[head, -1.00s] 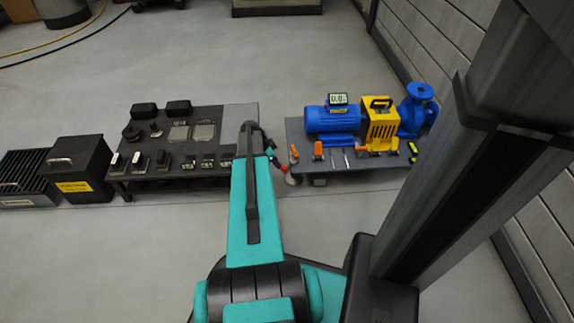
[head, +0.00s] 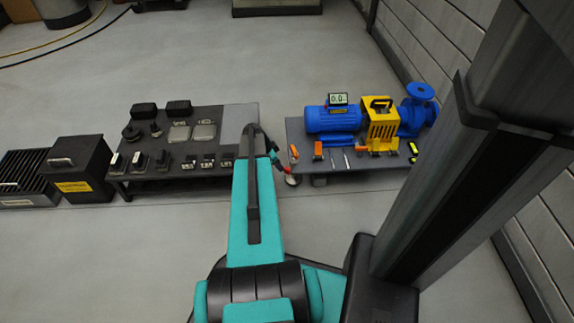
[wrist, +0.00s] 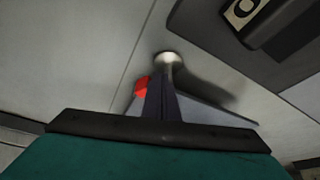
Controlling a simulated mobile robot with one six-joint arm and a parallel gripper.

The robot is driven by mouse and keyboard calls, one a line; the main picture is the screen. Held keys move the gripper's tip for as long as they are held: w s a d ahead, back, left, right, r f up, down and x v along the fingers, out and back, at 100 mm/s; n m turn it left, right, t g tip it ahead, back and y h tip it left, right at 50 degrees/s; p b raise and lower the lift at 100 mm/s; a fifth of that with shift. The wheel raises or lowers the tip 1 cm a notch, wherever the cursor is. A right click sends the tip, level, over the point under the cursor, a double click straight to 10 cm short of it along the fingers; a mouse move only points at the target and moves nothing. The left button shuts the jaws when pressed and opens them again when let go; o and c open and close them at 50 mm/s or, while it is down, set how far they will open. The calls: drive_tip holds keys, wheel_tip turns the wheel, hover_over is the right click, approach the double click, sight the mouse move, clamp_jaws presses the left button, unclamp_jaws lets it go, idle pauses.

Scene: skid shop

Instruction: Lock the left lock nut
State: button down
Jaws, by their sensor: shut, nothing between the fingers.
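The pump skid (head: 345,163) is a grey plate carrying a blue motor (head: 333,119), a yellow guard (head: 380,124) and a blue pump (head: 416,112). At its left front corner a pale round foot (head: 292,180) shows, with a small red part beside it. The wrist view shows a pale round end (wrist: 168,57) beyond my fingers and a red piece (wrist: 141,88) at their left. My gripper (wrist: 164,92) is shut, its dark fingers together and empty, close to these parts. I cannot make out the left lock nut; my gripper may hide it.
A dark bench (head: 150,178) with tools and trays stands left of the skid, a narrow gap between them. A black box (head: 78,170) with a yellow label sits further left. Small orange blocks (head: 318,150) lie along the skid's front.

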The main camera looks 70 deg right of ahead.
drive_tip(key=shift+s, duration=0.1)
drive_tip(key=shift+s+a, duration=0.35)
drive_tip(key=shift+s, duration=0.35)
drive_tip(key=shift+w+a, duration=0.1)
drive_tip(key=shift+w, duration=0.1)
drive_tip(key=shift+w+a, duration=0.15)
drive_tip(key=shift+w, duration=0.25)
wheel_tip(320, 180, up, 7)
drive_tip(key=p, duration=0.3)
drive_tip(key=shift+p, duration=0.4)
idle(0.6)
